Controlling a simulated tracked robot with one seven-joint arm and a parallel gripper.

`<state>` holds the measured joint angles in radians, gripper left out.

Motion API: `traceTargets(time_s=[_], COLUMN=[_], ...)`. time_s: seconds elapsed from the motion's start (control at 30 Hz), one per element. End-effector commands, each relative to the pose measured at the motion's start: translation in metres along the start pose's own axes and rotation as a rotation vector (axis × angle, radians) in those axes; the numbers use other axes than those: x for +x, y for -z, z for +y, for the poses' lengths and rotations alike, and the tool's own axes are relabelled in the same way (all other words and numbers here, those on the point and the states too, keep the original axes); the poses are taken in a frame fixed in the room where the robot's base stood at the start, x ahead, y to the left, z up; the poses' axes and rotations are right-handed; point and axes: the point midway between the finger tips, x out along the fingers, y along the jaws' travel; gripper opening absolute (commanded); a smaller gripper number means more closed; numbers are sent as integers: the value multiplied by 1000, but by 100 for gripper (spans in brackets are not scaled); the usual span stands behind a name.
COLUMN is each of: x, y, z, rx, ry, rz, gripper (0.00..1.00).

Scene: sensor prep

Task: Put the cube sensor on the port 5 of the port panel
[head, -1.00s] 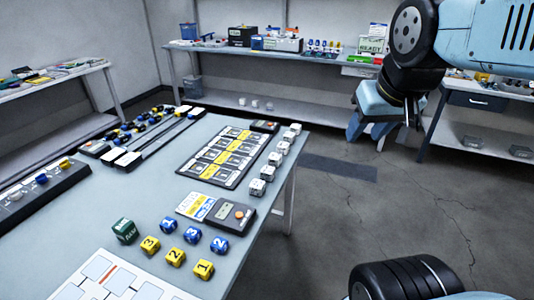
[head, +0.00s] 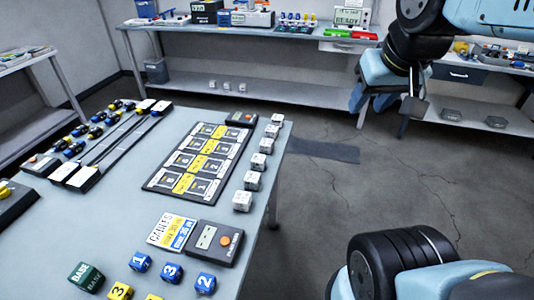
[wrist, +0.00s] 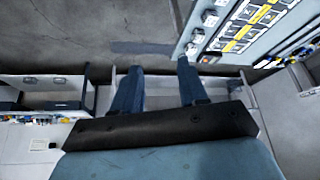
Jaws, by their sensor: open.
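A flat black panel with white and yellow marked cells (head: 190,173), which looks like the port panel, lies on the grey table (head: 120,215); its port numbers are too small to read. Several white cubes stand in a row along the table's right edge, the nearest white cube (head: 242,201) beside the panel. Which of them is the cube sensor I cannot tell. My gripper (head: 385,100) hangs open and empty over the floor, right of the table and apart from it. In the wrist view its two fingers (wrist: 158,85) are spread, with the panel (wrist: 250,25) and a white cube (wrist: 209,18) upper right.
Blue cubes such as one marked 3 (head: 171,271), yellow cubes (head: 120,291) and a green cube (head: 86,277) stand at the table's front. A black device with an orange button (head: 215,241) lies behind them. A back bench (head: 270,32) spans the room. Floor right of the table is clear.

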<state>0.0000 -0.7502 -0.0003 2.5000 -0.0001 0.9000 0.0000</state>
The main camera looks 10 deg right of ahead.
Motion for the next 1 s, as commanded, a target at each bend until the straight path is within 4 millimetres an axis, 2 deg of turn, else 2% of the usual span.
traceTargets(time_s=[0.27, 0.47, 0.53, 0.63, 1.0], x=[0, 6, 13, 29, 110], y=[0, 6, 13, 25, 74], z=[0, -4, -18, -30, -74], rx=[0, 44, 100, 219, 793], ry=[0, 20, 41, 80, 169], rz=[0, -15, -31, -70, -265], gripper=[43, 62, 68, 78, 79])
